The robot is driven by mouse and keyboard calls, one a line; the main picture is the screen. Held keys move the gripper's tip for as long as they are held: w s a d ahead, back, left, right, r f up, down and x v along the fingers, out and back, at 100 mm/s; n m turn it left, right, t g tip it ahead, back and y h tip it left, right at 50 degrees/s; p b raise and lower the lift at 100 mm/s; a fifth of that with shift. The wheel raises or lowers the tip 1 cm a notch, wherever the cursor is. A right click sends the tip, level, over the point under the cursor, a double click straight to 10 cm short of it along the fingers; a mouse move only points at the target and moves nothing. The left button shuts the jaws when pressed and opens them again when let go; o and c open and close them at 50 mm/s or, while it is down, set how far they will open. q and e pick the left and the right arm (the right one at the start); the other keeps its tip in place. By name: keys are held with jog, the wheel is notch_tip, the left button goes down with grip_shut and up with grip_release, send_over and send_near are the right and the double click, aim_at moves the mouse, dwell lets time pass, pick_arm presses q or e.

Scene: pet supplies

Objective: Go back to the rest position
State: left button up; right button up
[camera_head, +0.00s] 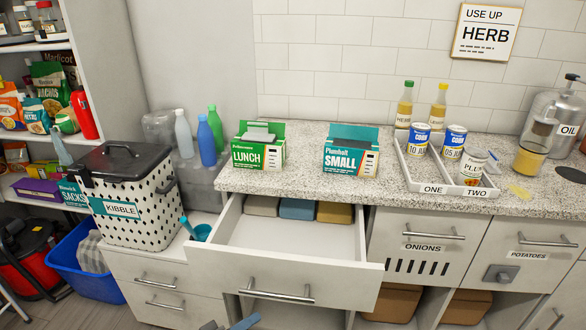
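Only a small part of my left gripper (229,325) shows at the bottom edge, as grey and blue pieces below the drawer front. The rest of it is cut off, so its opening cannot be judged. My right gripper is not in view. The open white drawer (290,272) is pulled out under the counter, with a bar handle (275,291) on its front. Grey, blue and tan blocks lie at its back, and its front part is empty.
The speckled counter (300,182) holds a LUNCH box (258,154), a SMALL box (350,160) and a two-part tray (408,166) with cans and bottles. A KIBBLE bin (135,205) stands left, beside a blue tub (92,285). The open drawer juts out.

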pick_arm(q)
jog(key=a+f+m+g+y, duration=0.25)
jog(key=f+m+y, duration=0.4)
jog(key=f, duration=2.15)
jog(key=s+d+f+n+g+y, duration=0.1)
jog(key=s+d+f, duration=0.3)
jog(key=s+f, duration=0.35)
jog(key=s+d+f+n+g+y, duration=0.1)
jog(key=s+d+f+y, duration=0.1)
jog(key=s+d+f, duration=0.35)
jog(key=s+a+r+g+p, duration=0.1)
jog(key=s+a+r+p, duration=0.1)
jog(key=r, duration=1)
jog(key=s+a+r+g+y+p, duration=0.1)
jog(key=a+r+p, duration=0.4)
jog(key=r, duration=0.7)
jog(key=s+a+r+g+y+p, duration=0.1)
jog(key=r+p, duration=0.4)
jog(key=r, duration=0.7)
jog(key=shift+s+a+r+g, duration=0.3)
jog(key=shift+s+a+g, duration=0.55)
jog(key=shift+a, duration=0.3)
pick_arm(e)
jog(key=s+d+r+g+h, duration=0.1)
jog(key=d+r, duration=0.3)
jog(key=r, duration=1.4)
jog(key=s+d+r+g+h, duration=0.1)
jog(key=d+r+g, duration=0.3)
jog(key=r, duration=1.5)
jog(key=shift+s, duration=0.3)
